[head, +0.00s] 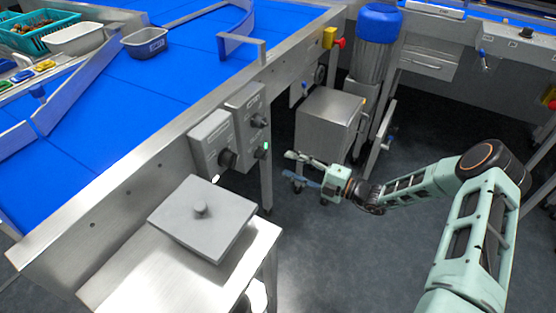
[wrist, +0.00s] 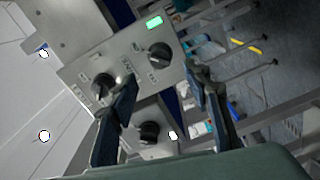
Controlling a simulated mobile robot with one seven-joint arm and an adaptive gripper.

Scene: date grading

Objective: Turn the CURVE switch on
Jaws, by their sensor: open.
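A grey control box (head: 243,100) on the side of the blue-belted machine bears two dark rotary knobs. In the wrist view these are a left knob (wrist: 102,87) and a right knob (wrist: 158,55), with a lit green display (wrist: 154,22) above. A second box (head: 207,135) beside it has one black knob (head: 227,158), also in the wrist view (wrist: 149,132). The labels are too small to read, so I cannot tell which is CURVE. My gripper (head: 288,165) is open and empty, right of the boxes; in the wrist view its fingers (wrist: 160,78) stand apart before the panel.
A metal side table (head: 130,283) with a grey lidded box (head: 205,220) stands below the boxes. A steel cabinet (head: 328,120) stands behind my gripper. A red emergency button (head: 340,43) is farther along the machine. Open floor (head: 350,240) lies below my arm.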

